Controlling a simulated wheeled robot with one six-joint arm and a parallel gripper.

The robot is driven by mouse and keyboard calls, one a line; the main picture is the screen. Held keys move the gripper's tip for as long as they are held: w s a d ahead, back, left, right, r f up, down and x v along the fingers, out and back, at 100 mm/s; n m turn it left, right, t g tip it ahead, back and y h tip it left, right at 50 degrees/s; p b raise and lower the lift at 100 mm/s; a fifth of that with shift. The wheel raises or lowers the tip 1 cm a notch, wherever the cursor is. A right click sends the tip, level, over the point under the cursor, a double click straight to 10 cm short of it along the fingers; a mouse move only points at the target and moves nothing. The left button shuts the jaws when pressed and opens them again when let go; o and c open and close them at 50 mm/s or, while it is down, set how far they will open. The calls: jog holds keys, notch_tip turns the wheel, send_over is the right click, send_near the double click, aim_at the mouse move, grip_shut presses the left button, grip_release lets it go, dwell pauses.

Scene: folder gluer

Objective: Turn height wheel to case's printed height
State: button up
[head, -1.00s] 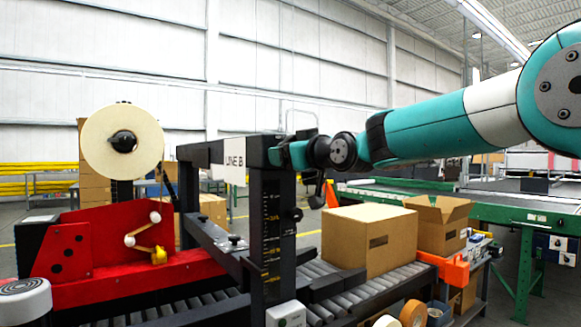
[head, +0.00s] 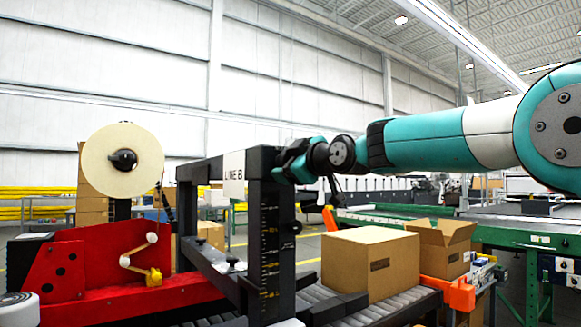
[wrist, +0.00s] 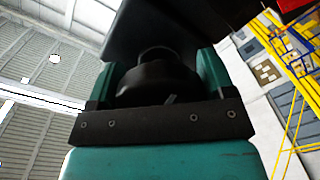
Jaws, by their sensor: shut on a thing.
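The closed cardboard case (head: 370,262) sits on the roller conveyor, right of the black LINE B frame (head: 262,170). A dark printed mark shows on its side, too small to read. The frame's post carries a height scale (head: 270,245) whose figures I cannot read. My gripper (head: 284,166) is at the top of this post, partly hidden by it. In the wrist view, my gripper (wrist: 157,78) has its teal fingers on both sides of a dark round part, which looks like the height wheel (wrist: 155,72), and is shut on it. The wheel is not clear in the head view.
A red tape unit (head: 110,260) with a large tape roll (head: 122,160) stands left of the frame. An open carton (head: 441,247) is behind the case, beside an orange bracket (head: 450,292). A green conveyor (head: 500,235) runs at the right.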

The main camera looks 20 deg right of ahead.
jog(key=shift+f, duration=0.1)
dwell(0.3)
jog(key=o, duration=0.9)
jog(key=b+v, duration=0.2)
jog(key=v, duration=1.5)
jog(key=shift+s+b, duration=0.2)
jog(key=shift+b, duration=0.15)
